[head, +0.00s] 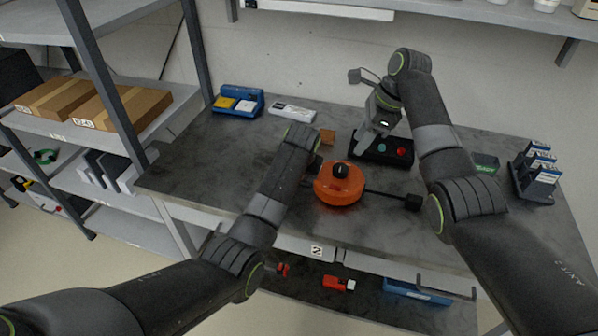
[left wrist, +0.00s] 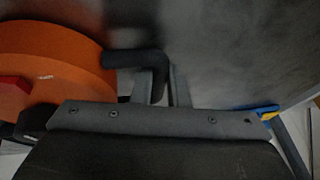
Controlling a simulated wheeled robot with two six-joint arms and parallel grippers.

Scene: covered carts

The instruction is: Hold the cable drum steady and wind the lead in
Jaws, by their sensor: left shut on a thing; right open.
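The orange cable drum (head: 335,190) stands on the grey bench with a black knob (head: 340,170) on top. It also fills the left of the left wrist view (left wrist: 50,65). A short dark lead (head: 385,194) runs from it to a black block-shaped end (head: 413,202) on the right. My left gripper (left wrist: 160,80) is shut on the drum's black bent handle (left wrist: 135,59); in the head view its fingers are mostly hidden behind its own arm. My right gripper (head: 363,146) is open and empty, behind and right of the drum, beside the black control box.
The black box (head: 372,155) with green and red buttons lies behind the drum. Blue trays (head: 238,101), a label strip box (head: 292,112), a small brown block (head: 327,136), a green box (head: 486,163) and a dark rack (head: 536,175) stand around. The bench front-left is clear.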

